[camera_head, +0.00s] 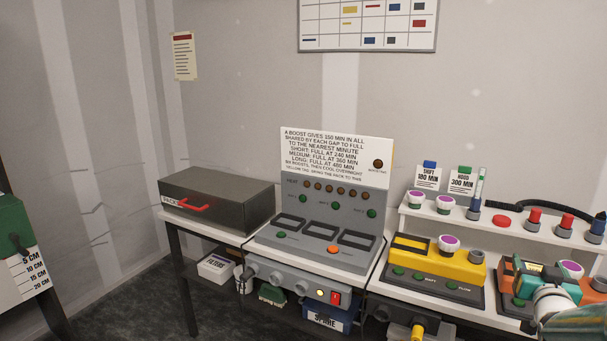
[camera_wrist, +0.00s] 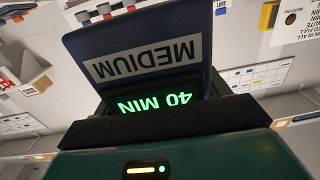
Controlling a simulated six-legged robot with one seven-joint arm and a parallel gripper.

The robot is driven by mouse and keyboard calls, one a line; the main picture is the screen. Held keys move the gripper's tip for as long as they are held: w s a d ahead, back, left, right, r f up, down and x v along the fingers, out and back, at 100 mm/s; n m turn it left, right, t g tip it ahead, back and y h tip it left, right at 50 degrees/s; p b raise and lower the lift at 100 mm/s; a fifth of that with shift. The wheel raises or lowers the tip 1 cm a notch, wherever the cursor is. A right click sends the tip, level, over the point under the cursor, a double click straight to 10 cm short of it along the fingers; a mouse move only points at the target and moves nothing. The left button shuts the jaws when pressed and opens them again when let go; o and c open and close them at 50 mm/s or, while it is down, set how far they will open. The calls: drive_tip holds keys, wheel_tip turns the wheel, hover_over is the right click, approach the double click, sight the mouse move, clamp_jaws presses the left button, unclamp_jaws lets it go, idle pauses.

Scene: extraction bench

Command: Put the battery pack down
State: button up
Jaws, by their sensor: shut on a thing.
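The battery pack (camera_wrist: 150,52) fills the middle of the wrist view. It is blue, with a grey label reading MEDIUM and a lit green display reading 40 MIN, both upside down there. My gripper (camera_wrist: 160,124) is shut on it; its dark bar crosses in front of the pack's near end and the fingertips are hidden. In the head view part of my arm shows at the lower right corner, and I cannot make out the pack there. The grey charger (camera_head: 322,205) on the bench has three dark-framed slots that look empty, with green and orange buttons.
A dark case (camera_head: 225,200) with a red handle is left of the charger. A yellow unit (camera_head: 432,262) and an orange unit (camera_head: 590,292) stand to its right. A white shelf (camera_head: 500,228) behind them holds knobs and cards. A sign (camera_head: 336,148) rises above the charger.

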drive_tip(key=w+a+f+n+t+y, duration=0.1)
drive_tip(key=w+a+f+n+y, duration=0.15)
drive_tip(key=w+a+f, duration=0.5)
drive_tip(key=w+a+f+n+t+y, duration=0.1)
drive_tip(key=w+a+f+y, duration=0.25)
drive_tip(key=a+f, duration=0.7)
drive_tip(key=a+f+n+y, duration=0.1)
drive_tip(key=a+f, duration=0.4)
drive_tip(key=a, duration=0.6)
drive_tip(key=s+a+f+n+y, duration=0.1)
drive_tip(key=a+f, duration=0.4)
drive_tip(key=a, duration=0.6)
drive_tip(key=shift+s+a, duration=0.25)
drive_tip(key=shift+s, duration=0.05)
drive_tip(key=shift+d, duration=0.1)
